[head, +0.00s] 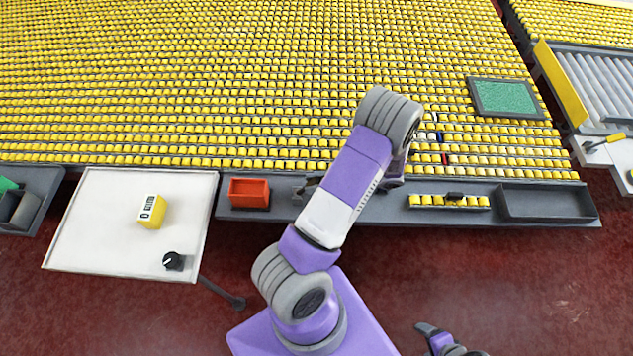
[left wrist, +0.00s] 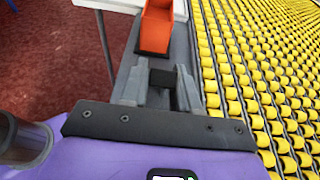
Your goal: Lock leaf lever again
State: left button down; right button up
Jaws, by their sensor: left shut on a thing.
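A dark grey lever (head: 222,292) with a thick knob end slants down from the right front corner of the white leaf (head: 100,225). A thin dark bar that looks like it also shows in the left wrist view (left wrist: 104,45). My left gripper (head: 306,187) is over the grey rail, right of the orange bin and well apart from the lever. In the left wrist view its fingers (left wrist: 162,88) are shut on a small dark block (left wrist: 162,77), whose kind I cannot tell. Part of my right arm's end (head: 432,335) shows at the bottom edge; its jaw state is unclear.
The orange bin (head: 249,193) sits on the grey rail (head: 390,212). A yellow block (head: 152,212) and black knob (head: 173,261) are on the leaf. Rows of yellow spools fill the back, with a green panel (head: 505,97) at right. Red floor is clear in front.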

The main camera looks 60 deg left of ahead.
pick_arm(q)
jog(key=c, duration=0.9)
grip_release()
jog(key=shift+w+d, duration=0.1)
jog(key=v, duration=0.7)
jog(key=shift+w+d, duration=0.15)
jog(key=shift+w, duration=0.05)
